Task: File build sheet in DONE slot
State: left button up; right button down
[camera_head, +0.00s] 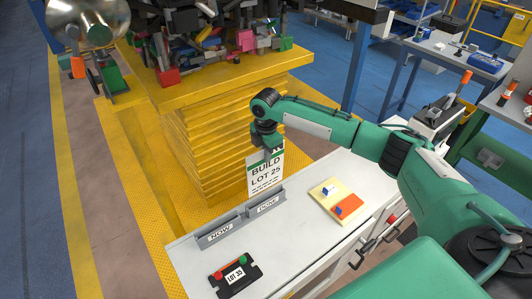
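The white build sheet (264,172), with a green top band and the print "BUILD LOT 25", hangs upright from my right gripper (268,146). The gripper's fingers are shut on its top edge. The grey DONE slot (266,205) is on the far-left edge of the white bench top. The sheet's lower edge is at or just behind the slot's rear lip; I cannot tell whether it is inside. The grey NOW slot (219,233) stands beside it, nearer to me, and no sheet shows in it. My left gripper is not in view.
A black plate (236,287) labelled LOT 35, with red and green knobs, lies at the bench's near end. A yellow and orange pad (325,188) with blue pieces lies right of the slots. A yellow stack (215,150) loaded with parts rises behind the bench.

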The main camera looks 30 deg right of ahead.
send_over(266, 176)
jog(key=shift+w+d+f+b, duration=0.15)
jog(key=shift+f+b, duration=0.3)
jog(key=shift+f, duration=1.85)
jog(key=shift+f+b, duration=1.2)
jog(key=shift+f, duration=1.95)
jog(key=c, duration=1.5)
grip_release()
jog(key=shift+c, duration=0.2)
jog(key=shift+r, duration=0.1)
